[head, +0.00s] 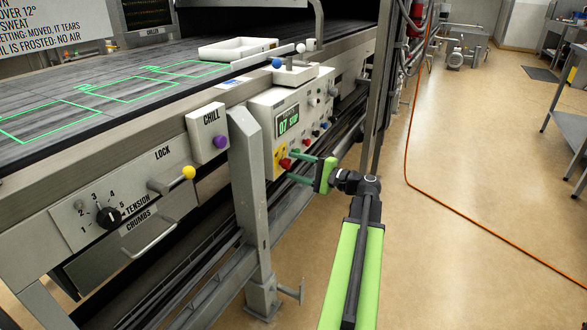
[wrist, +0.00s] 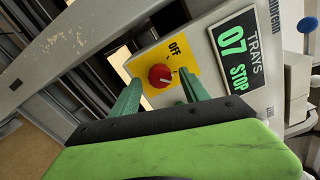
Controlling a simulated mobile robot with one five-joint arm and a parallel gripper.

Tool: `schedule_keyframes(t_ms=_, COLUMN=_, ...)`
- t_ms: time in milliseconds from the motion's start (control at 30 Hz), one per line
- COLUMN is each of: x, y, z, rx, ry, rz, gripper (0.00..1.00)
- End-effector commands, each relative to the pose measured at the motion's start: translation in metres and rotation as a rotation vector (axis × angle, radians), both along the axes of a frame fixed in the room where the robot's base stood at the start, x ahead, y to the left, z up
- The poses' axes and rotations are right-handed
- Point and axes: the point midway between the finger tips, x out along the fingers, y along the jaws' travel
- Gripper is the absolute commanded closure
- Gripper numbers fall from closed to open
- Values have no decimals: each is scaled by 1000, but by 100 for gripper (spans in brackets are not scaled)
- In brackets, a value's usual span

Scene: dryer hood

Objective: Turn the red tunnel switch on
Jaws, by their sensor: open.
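The red tunnel switch (wrist: 160,76) is a round knob on a yellow plate (wrist: 183,53) marked OFF. In the head view the red switch (head: 285,163) sits low on the white control box, partly beside my fingers. My gripper (head: 292,167) has green fingers reaching toward the box. In the wrist view my gripper (wrist: 159,87) is open, with one finger to each side of the knob and a gap on both sides. Nothing is held. Whether the fingertips reach past the knob's face is unclear. The knob's pointer is too small to read surely.
The display (wrist: 234,51) beside the switch reads TRAYS 07 STOP. Other buttons (head: 315,133) sit right of it. A grey post (head: 250,190) stands left of the box. The conveyor (head: 110,90) runs above. Open floor (head: 460,180) lies to the right.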

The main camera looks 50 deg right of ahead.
Motion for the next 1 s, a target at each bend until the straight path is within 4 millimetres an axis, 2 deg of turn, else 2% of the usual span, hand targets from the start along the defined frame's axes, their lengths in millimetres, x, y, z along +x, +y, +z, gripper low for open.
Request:
schedule_keyframes(t_ms=167, x=-37, y=-9, z=0, rx=0, ry=0, rz=-4, gripper=47)
schedule_keyframes(t_ms=400, x=-105, y=-26, z=0, rx=0, ry=0, rz=-5, gripper=47)
schedule_keyframes(t_ms=600, x=-148, y=-37, z=0, rx=0, ry=0, rz=-4, gripper=47)
schedule_keyframes(t_ms=800, x=-166, y=-40, z=0, rx=0, ry=1, rz=-2, gripper=47)
schedule_keyframes(t_ms=1000, x=-166, y=-40, z=0, rx=0, ry=0, rz=1, gripper=47)
